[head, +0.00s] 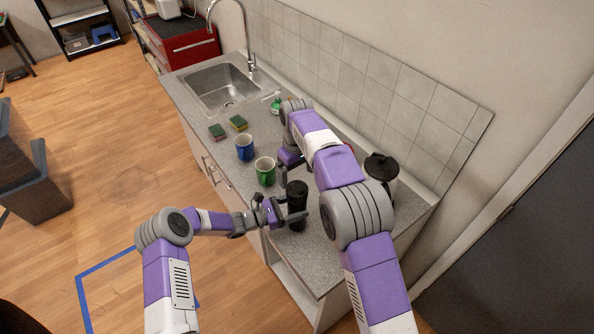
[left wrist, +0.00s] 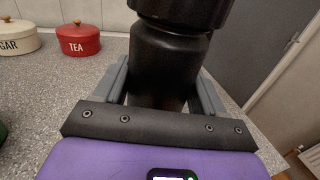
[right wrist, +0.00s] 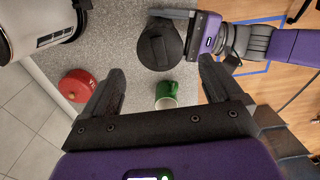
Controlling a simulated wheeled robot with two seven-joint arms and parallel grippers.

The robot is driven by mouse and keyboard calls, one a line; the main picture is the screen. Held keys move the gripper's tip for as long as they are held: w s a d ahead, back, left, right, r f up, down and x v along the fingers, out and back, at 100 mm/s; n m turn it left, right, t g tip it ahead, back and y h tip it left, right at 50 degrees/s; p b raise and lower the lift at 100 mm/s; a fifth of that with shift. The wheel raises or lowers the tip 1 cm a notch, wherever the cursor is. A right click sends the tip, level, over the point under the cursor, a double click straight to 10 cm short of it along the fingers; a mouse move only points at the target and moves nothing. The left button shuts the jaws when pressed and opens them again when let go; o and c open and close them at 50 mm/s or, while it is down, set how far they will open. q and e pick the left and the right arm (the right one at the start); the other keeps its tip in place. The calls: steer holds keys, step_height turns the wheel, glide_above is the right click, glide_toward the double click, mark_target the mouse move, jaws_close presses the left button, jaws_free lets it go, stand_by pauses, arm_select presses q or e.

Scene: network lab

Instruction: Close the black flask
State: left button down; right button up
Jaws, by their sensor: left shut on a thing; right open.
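The black flask (head: 297,198) stands upright on the counter near its front edge. My left gripper (head: 286,215) is shut around its body from the left; the left wrist view shows the flask (left wrist: 165,60) between both fingers. From above, the right wrist view shows the flask's round black top (right wrist: 160,46), with a strap or ridge across it. I cannot tell how firmly that top is seated. My right gripper (right wrist: 162,78) is open and empty above the counter, pointing down, beside the flask and near the green mug (head: 265,172). In the head view its fingers are partly hidden by my arm.
A blue mug (head: 245,148), sponges (head: 238,122) and a green bottle (head: 276,104) stand toward the sink (head: 222,88). A white container with a black lid (head: 381,167) is at the right. A red TEA tin (left wrist: 78,40) and a SUGAR tin (left wrist: 18,38) stand near the wall.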

mark_target(297, 189)
step_height(297, 189, down, 8)
steer(key=shift+r, duration=0.25)
steer(key=shift+c, duration=0.3)
steer(key=c, duration=1)
steer(key=o, duration=1.2)
steer(key=shift+r, duration=0.15)
step_height(297, 189, up, 12)
arm_select(q)
jaws_free()
